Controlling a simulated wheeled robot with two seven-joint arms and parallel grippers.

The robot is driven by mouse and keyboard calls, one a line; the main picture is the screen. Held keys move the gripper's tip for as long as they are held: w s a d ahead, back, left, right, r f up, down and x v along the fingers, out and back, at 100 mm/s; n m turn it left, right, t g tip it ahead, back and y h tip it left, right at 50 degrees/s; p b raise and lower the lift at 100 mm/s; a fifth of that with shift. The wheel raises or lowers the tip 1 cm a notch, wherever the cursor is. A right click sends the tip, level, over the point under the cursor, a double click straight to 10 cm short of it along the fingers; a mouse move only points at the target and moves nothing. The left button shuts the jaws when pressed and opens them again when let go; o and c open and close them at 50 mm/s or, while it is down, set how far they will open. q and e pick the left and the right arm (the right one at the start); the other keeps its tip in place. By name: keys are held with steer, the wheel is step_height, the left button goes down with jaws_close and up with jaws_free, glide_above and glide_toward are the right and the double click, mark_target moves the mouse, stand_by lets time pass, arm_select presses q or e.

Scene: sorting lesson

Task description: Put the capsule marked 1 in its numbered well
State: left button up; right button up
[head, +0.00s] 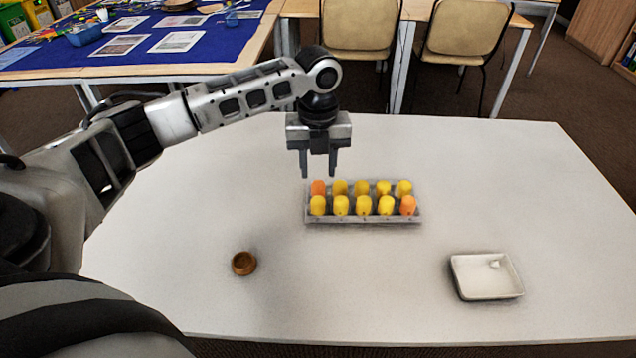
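A grey rack (365,219) stands mid-table with two rows of upright capsules. Most are yellow, such as the front-left capsule (318,206). An orange capsule (318,188) is at the back-left corner and another orange capsule (408,206) at the front right. The number marks are too small to read, so I cannot tell which capsule is marked 1. My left gripper (318,174) points down above the rack's back-left end, fingers apart with nothing between them. It appears clear of the capsules. My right gripper is not in view.
A small round brown cup (244,263) stands front left. A white square dish (486,277) at front right holds a small white object (494,264). The white table (400,300) is otherwise clear. Chairs and a blue-covered table (215,40) are behind.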

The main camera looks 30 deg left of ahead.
arm_select(q)
step_height(320, 180, up, 4)
steer(key=shift+f, duration=0.15)
stand_by(0.6)
